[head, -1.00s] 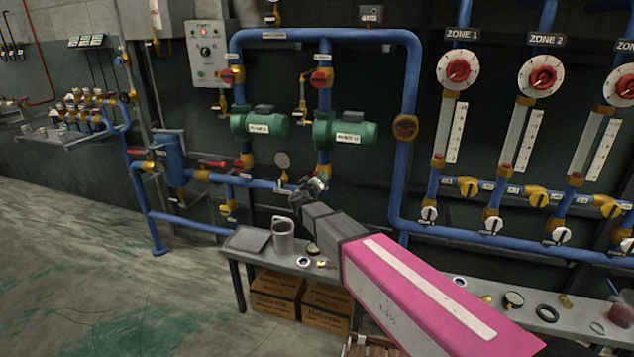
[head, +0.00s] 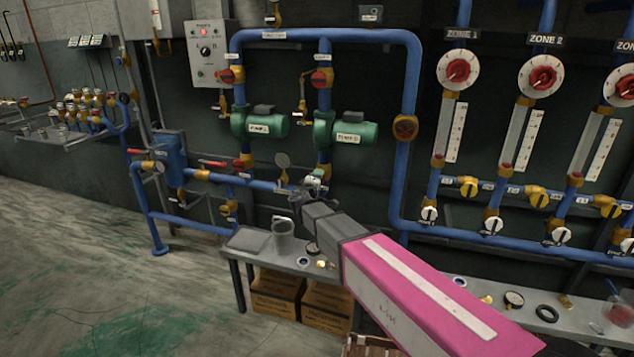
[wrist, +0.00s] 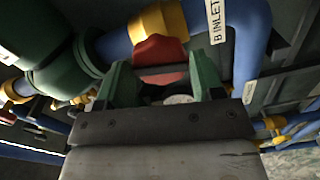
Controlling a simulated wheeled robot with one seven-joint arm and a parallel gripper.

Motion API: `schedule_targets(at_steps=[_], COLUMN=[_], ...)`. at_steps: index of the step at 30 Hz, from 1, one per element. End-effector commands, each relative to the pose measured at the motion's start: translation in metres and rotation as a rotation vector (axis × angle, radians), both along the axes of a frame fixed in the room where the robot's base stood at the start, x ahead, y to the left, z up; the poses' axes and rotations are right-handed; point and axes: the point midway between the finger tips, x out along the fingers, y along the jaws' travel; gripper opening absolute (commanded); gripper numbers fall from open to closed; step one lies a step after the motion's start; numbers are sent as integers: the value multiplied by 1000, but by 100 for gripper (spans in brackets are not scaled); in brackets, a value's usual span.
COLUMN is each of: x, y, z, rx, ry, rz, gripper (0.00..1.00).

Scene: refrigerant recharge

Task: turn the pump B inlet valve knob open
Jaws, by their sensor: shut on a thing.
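The pump B inlet valve knob (wrist: 158,50) is red and sits on a brass valve body (wrist: 157,20) in the blue pipe, beside a "B INLET" label (wrist: 215,20). My gripper (wrist: 160,68) has its green fingers on either side of the knob and is shut on it. The fingers and palm hide the knob's lower part. In the head view my gripper (head: 312,186) is at the pipe below pump B (head: 345,133); the knob is mostly hidden there.
The blue pipe loop (head: 410,85) runs close around the pumps. Open floor lies at the left.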

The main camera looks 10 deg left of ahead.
Motion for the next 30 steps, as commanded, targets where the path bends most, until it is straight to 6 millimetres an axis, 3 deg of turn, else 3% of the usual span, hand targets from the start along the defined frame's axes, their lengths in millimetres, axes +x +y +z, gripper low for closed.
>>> schedule_targets(at_steps=[4,5,6,17,30], x=[-3,-3,-3,-4,-45], y=[0,0,0,0,2], z=[0,0,0,0,1], rx=[-144,-147,-144,-139,-138], ry=[12,12,12,11,11], rz=[3,3,3,1,1], gripper=[33,68,80,80,80])
